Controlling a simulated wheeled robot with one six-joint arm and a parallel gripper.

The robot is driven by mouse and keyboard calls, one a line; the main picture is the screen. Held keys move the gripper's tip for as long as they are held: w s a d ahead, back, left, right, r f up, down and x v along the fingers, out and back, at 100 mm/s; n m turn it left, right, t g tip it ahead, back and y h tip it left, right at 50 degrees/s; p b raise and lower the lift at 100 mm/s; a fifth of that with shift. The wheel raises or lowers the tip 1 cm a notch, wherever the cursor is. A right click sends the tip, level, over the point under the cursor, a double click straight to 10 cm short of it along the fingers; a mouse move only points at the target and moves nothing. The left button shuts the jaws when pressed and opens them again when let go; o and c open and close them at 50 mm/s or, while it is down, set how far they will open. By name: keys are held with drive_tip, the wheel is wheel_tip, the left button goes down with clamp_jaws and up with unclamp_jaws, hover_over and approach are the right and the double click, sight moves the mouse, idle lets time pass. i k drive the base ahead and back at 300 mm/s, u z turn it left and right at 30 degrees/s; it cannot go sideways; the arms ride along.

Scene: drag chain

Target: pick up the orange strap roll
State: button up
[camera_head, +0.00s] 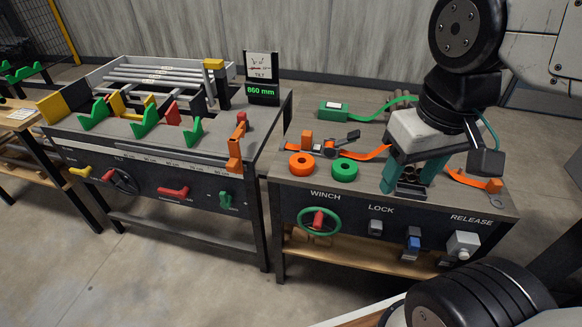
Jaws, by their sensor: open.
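The orange strap roll (302,164) lies flat on the right workbench top (296,133), near its front left.
An orange strap with a dark ratchet (340,141) lies behind the rolls. A green box (347,111) with a green strap stands at the back. Another orange strap (470,181) lies at the right. The bench front carries a green winch wheel (320,221). A second bench (260,118) stands left.

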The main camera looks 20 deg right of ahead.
sight(301, 165)
drive_tip(key=u, duration=1.35)
drive_tip(key=i, duration=0.7)
drive_tip(key=z, duration=2.3)
